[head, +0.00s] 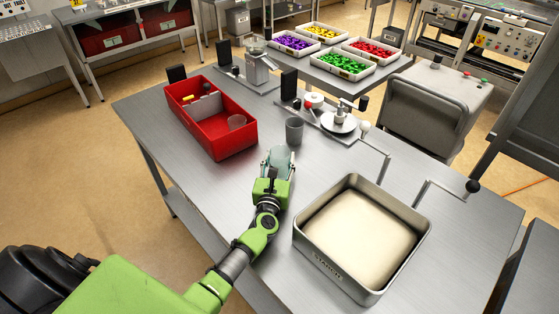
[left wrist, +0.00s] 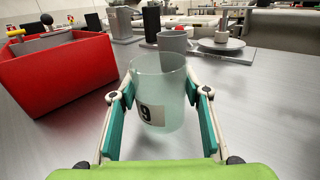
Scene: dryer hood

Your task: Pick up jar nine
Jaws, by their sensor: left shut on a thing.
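Jar nine (left wrist: 160,85) is a clear, pale greenish cup with a dark "9" on a light label, upright between my left fingers in the left wrist view. It also shows in the head view (head: 281,155), near the middle of the steel table (head: 205,185). My left gripper (head: 276,172) is shut on the jar from both sides. I cannot tell if the jar's base touches the table. My right gripper is not in view.
A grey cup (head: 294,131) stands just beyond the jar. A red bin (head: 231,152) holding a clear cup is to the left. A square pan of pale powder (head: 340,276) is at the right front. Weighing devices (head: 262,72) stand at the back.

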